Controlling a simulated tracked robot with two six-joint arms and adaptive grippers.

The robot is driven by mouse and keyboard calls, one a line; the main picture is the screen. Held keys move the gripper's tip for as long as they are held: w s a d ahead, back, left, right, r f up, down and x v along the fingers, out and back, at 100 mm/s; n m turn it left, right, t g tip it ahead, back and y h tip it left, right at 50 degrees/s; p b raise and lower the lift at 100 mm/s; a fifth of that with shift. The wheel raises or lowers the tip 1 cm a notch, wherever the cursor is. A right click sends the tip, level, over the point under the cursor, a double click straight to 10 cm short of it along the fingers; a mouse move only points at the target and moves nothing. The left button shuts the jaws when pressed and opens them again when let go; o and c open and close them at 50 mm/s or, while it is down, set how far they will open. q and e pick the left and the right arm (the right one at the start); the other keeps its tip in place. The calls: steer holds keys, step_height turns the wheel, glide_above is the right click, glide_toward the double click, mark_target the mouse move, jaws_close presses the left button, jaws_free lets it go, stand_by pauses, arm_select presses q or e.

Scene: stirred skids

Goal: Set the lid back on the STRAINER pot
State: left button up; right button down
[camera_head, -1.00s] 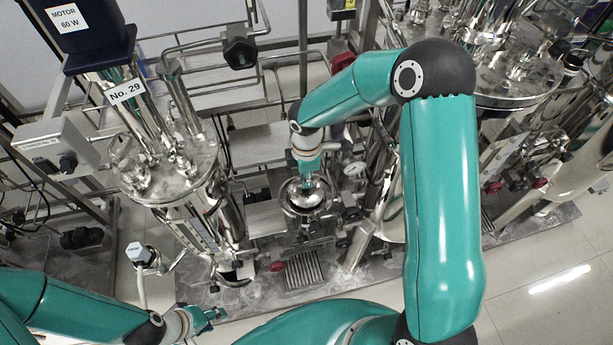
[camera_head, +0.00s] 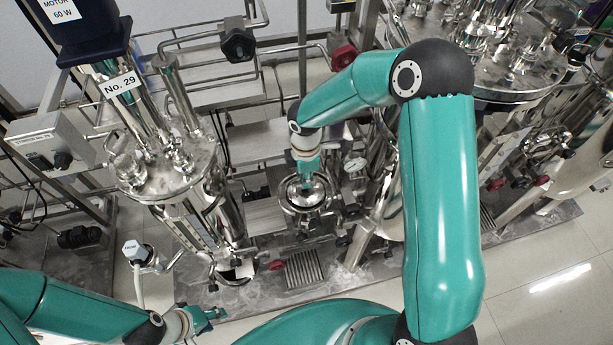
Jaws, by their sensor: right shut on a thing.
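The strainer pot (camera_head: 304,207) is a small shiny steel vessel low in the middle of the skid. A round steel lid (camera_head: 317,194) shows at its mouth, beneath my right gripper (camera_head: 307,180). The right gripper points down from the end of the raised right arm and is shut on the lid, with its fingertips partly hidden. I cannot tell whether the lid rests fully on the rim. My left gripper (camera_head: 214,314) is low at the left front, away from the pot; its small fingers do not show clearly whether they are open.
A tall steel vessel (camera_head: 180,170) labelled No. 29 stands left of the pot. A pressure gauge (camera_head: 355,166) and pipes crowd its right side. A red valve handle (camera_head: 276,265) and a floor grating (camera_head: 305,268) lie in front. Open floor (camera_head: 530,305) is at lower right.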

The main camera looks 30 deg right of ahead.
steer(key=shift+f+b, duration=0.65)
steer(key=shift+b, duration=0.05)
stand_by(2.4)
stand_by(0.3)
steer(key=c, duration=1.2)
jaws_free()
step_height(320, 180, up, 12)
